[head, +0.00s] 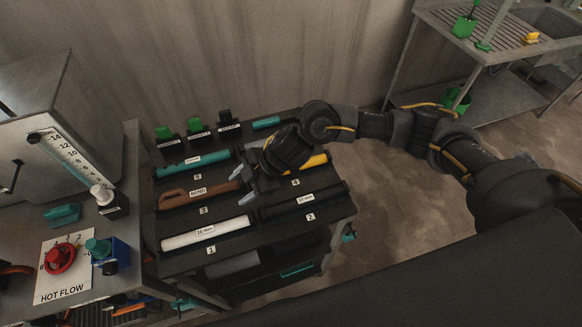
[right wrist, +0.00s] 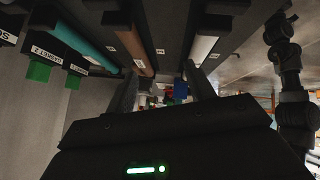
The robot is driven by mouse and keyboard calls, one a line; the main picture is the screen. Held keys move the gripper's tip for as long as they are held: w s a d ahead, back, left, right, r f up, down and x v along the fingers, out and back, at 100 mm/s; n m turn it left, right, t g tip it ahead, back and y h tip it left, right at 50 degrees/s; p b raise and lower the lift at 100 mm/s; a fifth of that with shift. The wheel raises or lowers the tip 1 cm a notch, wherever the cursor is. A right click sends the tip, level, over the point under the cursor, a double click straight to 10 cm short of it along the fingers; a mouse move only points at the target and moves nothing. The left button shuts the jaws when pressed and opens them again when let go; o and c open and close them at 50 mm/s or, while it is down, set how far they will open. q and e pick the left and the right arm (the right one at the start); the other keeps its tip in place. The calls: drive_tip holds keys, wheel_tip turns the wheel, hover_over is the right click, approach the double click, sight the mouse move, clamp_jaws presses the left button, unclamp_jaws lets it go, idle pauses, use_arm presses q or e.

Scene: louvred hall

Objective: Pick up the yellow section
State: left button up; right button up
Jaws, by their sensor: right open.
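The yellow section (head: 316,161) lies in the slot labelled 4 on the rack's top, in the head view. My right wrist and gripper cover its left part. My right gripper (head: 241,186) is open, with its two grey fingers over the middle of the rack, near the right end of the brown section. Nothing shows held between its fingers in the right wrist view (right wrist: 165,88). I cannot make out the yellow section in that view. My left gripper is not in view.
The rack also holds a teal section (head: 195,164), a brown section (head: 200,194) and a white section (head: 207,233) in labelled slots. Green-topped blocks (head: 197,127) stand along its back. A hot flow panel (head: 63,265) is at left. Open floor lies right.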

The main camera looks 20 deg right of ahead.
drive_tip(key=w+d+r+m+g+h, duration=0.1)
drive_tip(key=w+d+h, duration=0.15)
drive_tip(key=d, duration=0.35)
drive_tip(key=w+d+r+m+h, duration=0.1)
drive_tip(key=w+d, duration=0.2)
drive_tip(key=d, duration=0.4)
drive_tip(key=w+d+r+g+h, duration=0.1)
drive_tip(key=w+d+r+h, duration=0.1)
drive_tip(key=d, duration=0.4)
drive_tip(key=p+x, duration=0.1)
drive_tip(key=x, duration=0.4)
drive_tip(key=shift+w+f+p, duration=0.15)
drive_tip(key=shift+w+p, duration=0.05)
drive_tip(key=shift+p, duration=0.15)
drive_tip(key=shift+a+f, duration=0.15)
drive_tip(key=shift+f, duration=0.2)
drive_tip(key=p+x, duration=0.2)
drive_tip(key=x, duration=0.1)
drive_tip(key=p+x, duration=0.1)
drive_tip(key=shift+a+f, duration=0.1)
drive_tip(key=shift+a, duration=0.2)
drive_tip(key=shift+a+f, duration=0.1)
drive_tip(key=shift+f, duration=0.3)
drive_tip(key=shift+c, duration=0.2)
